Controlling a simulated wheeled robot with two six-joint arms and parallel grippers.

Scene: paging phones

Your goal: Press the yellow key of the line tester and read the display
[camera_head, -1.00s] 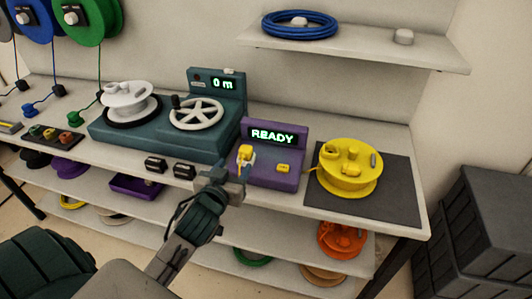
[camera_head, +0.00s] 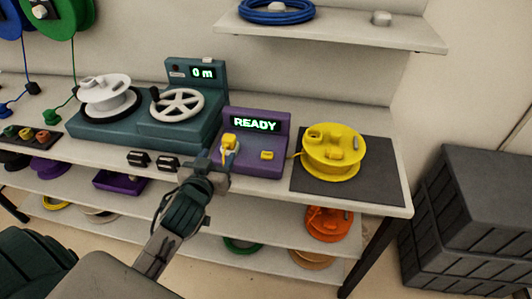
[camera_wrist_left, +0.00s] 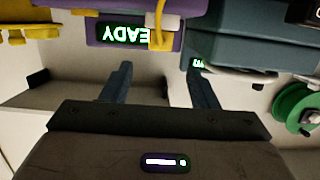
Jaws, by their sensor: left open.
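The line tester (camera_head: 243,178) is a purple box on the bench, with its display (camera_head: 255,123) reading "READY" in green. Its yellow key (camera_head: 267,155) sits on the right of its sloped top. A yellow plug (camera_head: 230,142) with a cable stands on its left side. My left gripper (camera_head: 219,164) is open, just in front of the tester's left side, apart from the key. In the left wrist view, the display (camera_wrist_left: 125,32) appears upside down beyond the open, empty fingers (camera_wrist_left: 158,85). My right gripper is not in view.
A yellow cable spool (camera_head: 334,150) stands on a dark mat (camera_head: 384,175) right of the tester. A teal winding machine (camera_head: 140,130) with a "0 m" display is to the left. A shelf (camera_head: 400,40) hangs above. Dark crates (camera_head: 465,220) stand at the right.

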